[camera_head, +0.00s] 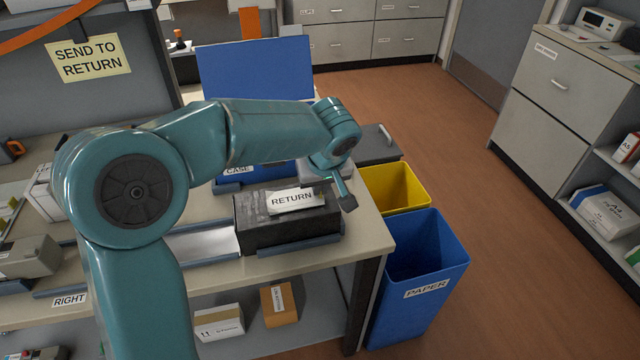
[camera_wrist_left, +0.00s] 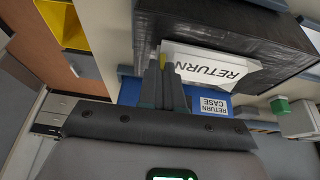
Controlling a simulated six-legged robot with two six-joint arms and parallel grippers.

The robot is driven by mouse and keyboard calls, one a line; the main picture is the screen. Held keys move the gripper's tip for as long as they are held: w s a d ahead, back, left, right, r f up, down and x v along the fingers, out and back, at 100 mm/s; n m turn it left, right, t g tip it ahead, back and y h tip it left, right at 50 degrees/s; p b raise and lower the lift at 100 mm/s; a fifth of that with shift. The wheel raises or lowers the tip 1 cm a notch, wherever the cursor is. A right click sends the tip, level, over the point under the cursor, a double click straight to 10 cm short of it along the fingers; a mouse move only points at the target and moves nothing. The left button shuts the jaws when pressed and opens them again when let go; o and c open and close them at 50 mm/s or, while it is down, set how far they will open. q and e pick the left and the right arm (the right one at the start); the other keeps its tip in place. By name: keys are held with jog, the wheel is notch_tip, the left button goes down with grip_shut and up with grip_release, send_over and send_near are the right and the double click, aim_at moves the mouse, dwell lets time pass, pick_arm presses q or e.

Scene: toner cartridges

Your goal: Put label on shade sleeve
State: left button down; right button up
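The shade sleeve (camera_head: 285,230) looks like the long black block at the right end of the bench; it fills the top of the left wrist view (camera_wrist_left: 235,22). A white RETURN label (camera_head: 293,200) shows against its upper part, and in the left wrist view the label (camera_wrist_left: 215,68) looks slightly lifted at its edges. Full contact with the sleeve cannot be judged. My left gripper (camera_wrist_left: 164,66) has its fingers close together at one end of the label and appears shut on it. In the head view this gripper (camera_head: 346,190) is at the sleeve's right end. My right gripper is not in view.
A blue return case (camera_head: 255,75) stands open behind the sleeve. A yellow bin (camera_head: 400,190) and a blue paper bin (camera_head: 425,270) stand against the bench's right side. Boxes (camera_head: 220,322) lie on the lower shelf. The floor further right is clear.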

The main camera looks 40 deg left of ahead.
pick_arm(q)
jog(key=shift+f, duration=0.1)
jog(key=c, duration=1.3)
grip_release()
jog(key=shift+w, duration=0.1)
jog(key=shift+r, duration=0.35)
jog(key=p+v, duration=0.1)
jog(key=v, duration=1)
jog(key=shift+d+r, duration=0.1)
jog(key=shift+r, duration=0.2)
